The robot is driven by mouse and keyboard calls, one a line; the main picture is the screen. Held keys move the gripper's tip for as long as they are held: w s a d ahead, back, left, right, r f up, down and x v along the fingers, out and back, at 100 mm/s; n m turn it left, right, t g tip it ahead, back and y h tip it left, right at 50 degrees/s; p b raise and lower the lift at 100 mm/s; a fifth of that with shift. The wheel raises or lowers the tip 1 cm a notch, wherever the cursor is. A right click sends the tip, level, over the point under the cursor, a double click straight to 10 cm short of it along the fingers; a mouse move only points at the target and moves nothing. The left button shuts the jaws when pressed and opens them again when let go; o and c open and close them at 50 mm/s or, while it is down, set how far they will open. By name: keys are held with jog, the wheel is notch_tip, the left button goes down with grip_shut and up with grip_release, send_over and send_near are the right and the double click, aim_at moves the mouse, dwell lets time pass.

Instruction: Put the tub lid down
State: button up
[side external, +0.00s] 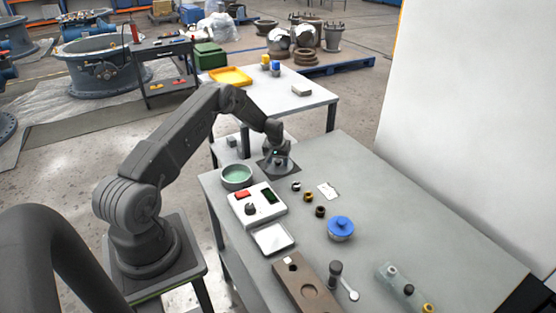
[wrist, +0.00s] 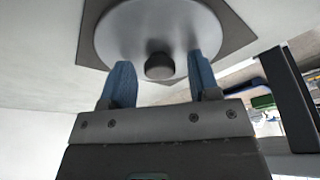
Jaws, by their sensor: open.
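The tub lid (wrist: 160,28) is a light grey disc with a dark round knob (wrist: 159,67). It lies on a dark square mat (wrist: 232,22) and also shows small under my gripper in the side view (side external: 282,165). My gripper (wrist: 161,62) has two blue fingers, spread open on either side of the knob, with a gap visible on each side. In the side view my gripper (side external: 277,151) is low over the mat at the table's far end and hides part of the lid. An open round tub (side external: 236,185) with pale green inside stands left of the mat.
A white tray (side external: 258,216) with red and dark green pieces, a smaller white tray (side external: 272,238) and a blue-lidded pot (side external: 340,229) stand nearer. Small rings lie between. A brown block (side external: 300,287) with holes is at the front. The table's right side is mostly clear.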

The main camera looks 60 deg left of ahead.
aim_at(276, 170)
jog(key=shift+r, duration=0.1)
jog(key=s+d+r+m, duration=0.1)
jog(key=d+r, duration=0.3)
jog(key=r, duration=0.4)
jog(key=s+d+r+t, duration=0.1)
jog(key=d+r, duration=0.4)
jog(key=r, duration=0.4)
jog(key=d+r+m, duration=0.1)
jog(key=d+r, duration=0.3)
jog(key=r, duration=0.4)
jog(key=s+d+r+m, duration=0.2)
jog(key=s+d+r, duration=0.4)
jog(key=d+r, duration=0.45)
jog(key=s+d+r+m+t+h, duration=0.1)
jog(key=s+d+m, duration=0.1)
jog(key=s+d, duration=0.6)
jog(key=s+d+r+m+t+h, duration=0.1)
jog(key=s+d+r+m, duration=0.1)
jog(key=s+d, duration=0.5)
jog(key=s+m, duration=0.1)
jog(key=s, duration=0.5)
jog(key=shift+s+d, duration=0.25)
jog(key=shift+d, duration=0.1)
